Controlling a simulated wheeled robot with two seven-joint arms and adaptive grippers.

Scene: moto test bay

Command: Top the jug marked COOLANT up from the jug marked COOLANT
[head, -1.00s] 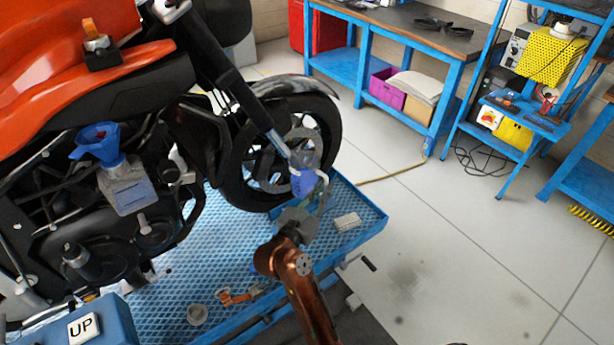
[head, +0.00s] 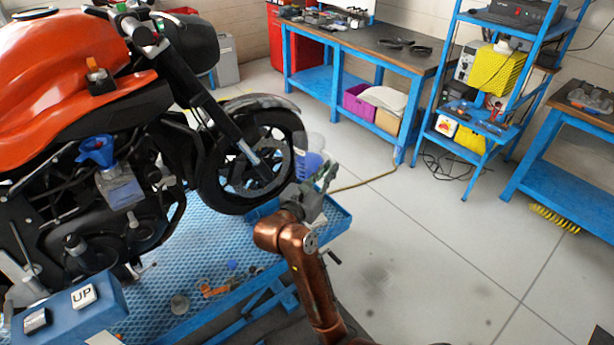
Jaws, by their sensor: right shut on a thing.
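A clear jug with blue liquid (head: 309,164) is held at my right gripper (head: 322,181), which is shut on it. The held jug is in the air beside the front wheel, above the blue lift's far end. It looks roughly upright, and any marking on it is not readable. A second translucent jug (head: 121,192) with bluish contents sits against the motorcycle's side at the left. A blue funnel (head: 95,150) stands in its mouth. Its marking cannot be read. The held jug is well apart from the funnel, to its right. My left gripper is not in view.
The orange motorcycle (head: 50,80) stands on the blue lift (head: 215,240). A blue box marked UP (head: 110,300) is at the front left. Small parts, including an orange one (head: 212,291), lie on the lift. A bench (head: 375,50) and shelf stand behind.

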